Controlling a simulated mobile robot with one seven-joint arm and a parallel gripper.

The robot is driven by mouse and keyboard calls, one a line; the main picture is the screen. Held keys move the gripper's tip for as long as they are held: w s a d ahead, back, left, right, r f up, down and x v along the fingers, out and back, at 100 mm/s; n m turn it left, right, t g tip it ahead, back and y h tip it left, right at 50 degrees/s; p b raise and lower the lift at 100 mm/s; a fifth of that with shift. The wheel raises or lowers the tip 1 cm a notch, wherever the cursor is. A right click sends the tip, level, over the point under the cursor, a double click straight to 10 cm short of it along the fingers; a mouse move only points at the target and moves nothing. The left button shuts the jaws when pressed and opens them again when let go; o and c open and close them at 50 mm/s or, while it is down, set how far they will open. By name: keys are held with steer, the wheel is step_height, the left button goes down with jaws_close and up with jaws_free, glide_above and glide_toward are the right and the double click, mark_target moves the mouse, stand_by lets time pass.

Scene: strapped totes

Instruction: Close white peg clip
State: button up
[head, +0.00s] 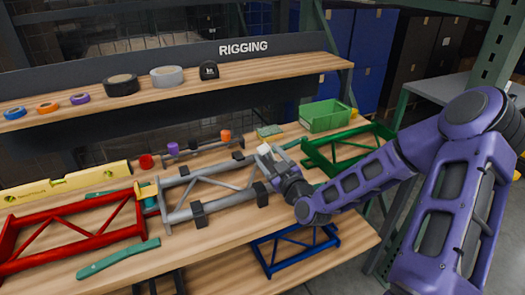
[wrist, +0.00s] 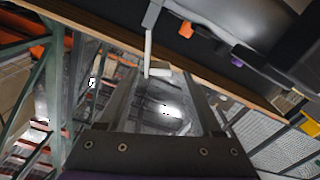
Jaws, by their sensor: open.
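A small white piece (head: 265,149), which looks like the white peg clip, shows at the tip of my gripper (head: 268,160) in the head view, above the bench by the grey frame. In the wrist view a pale bar with a short white block (wrist: 158,71) lies between the far ends of my gripper's fingers (wrist: 160,80). My gripper is open, with a clear gap between its fingers. I cannot tell whether the fingers touch the white piece, or how far the clip is open. My gripper hides part of it in the head view.
A grey truss frame (head: 217,184) lies left of my gripper, a green frame (head: 345,150) to the right. An orange knob (head: 225,135) and a purple knob (head: 173,148) stand on a rail behind. A green bin (head: 324,116) and the rigging shelf (head: 240,72) are farther back.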

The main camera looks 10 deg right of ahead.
mark_target(265, 152)
steer(key=shift+x, duration=2.05)
jaws_close()
